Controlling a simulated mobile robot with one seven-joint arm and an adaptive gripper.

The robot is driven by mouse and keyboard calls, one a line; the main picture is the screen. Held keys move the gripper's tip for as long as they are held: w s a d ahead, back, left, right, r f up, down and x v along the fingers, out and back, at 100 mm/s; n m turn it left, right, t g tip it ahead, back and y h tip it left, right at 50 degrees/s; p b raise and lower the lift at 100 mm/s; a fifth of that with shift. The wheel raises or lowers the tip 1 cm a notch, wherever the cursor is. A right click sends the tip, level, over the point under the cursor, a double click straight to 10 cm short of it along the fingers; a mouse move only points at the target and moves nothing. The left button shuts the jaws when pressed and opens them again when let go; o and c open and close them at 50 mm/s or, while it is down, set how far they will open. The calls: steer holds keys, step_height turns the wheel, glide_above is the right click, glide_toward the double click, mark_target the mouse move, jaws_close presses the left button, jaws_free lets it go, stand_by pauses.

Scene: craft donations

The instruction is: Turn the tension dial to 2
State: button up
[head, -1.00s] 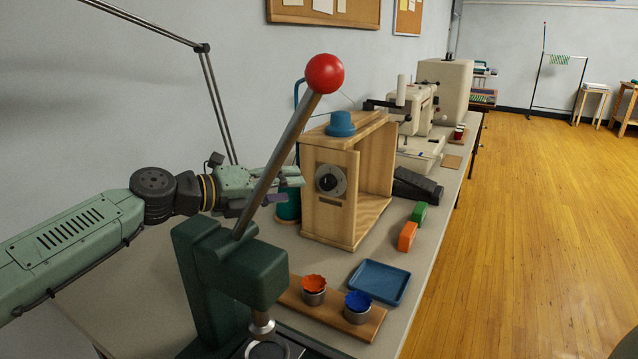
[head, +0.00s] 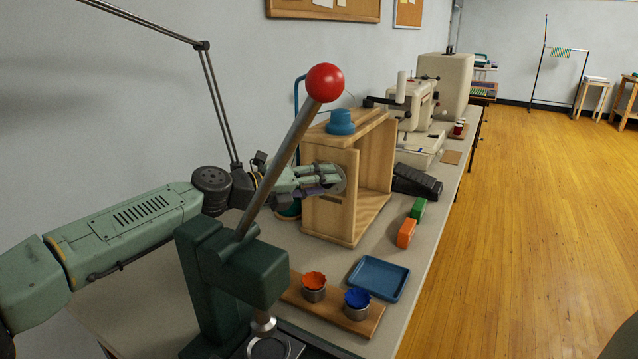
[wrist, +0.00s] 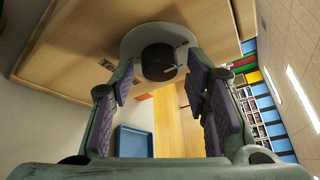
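The tension dial has a black knob (wrist: 158,62) on a pale round plate (wrist: 132,41), on the front of a wooden box (head: 347,229). In the head view my gripper (head: 332,177) covers most of the dial; only the plate's edge shows. In the wrist view my gripper (wrist: 160,76) is open, with its purple-padded fingers on either side of the knob and a visible gap from it. A small white mark shows on the knob's lower right edge. I cannot read any numbers on the plate.
A lever with a red ball (head: 325,83) on a green press (head: 240,270) stands in front of my arm. A blue tray (head: 378,278), orange block (head: 406,233) and green block (head: 418,208) lie to the right.

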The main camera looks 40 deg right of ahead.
steer(key=c, duration=0.9)
steer(key=shift+r+m+t+y, duration=0.1)
steer(key=shift+m+t+y, duration=0.25)
steer(key=shift+m, duration=0.25)
steer(key=o, duration=1.1)
steer(key=shift+a, duration=0.1)
steer(key=v, duration=1.1)
steer(key=shift+a+r, duration=0.15)
steer(key=shift+a, duration=0.25)
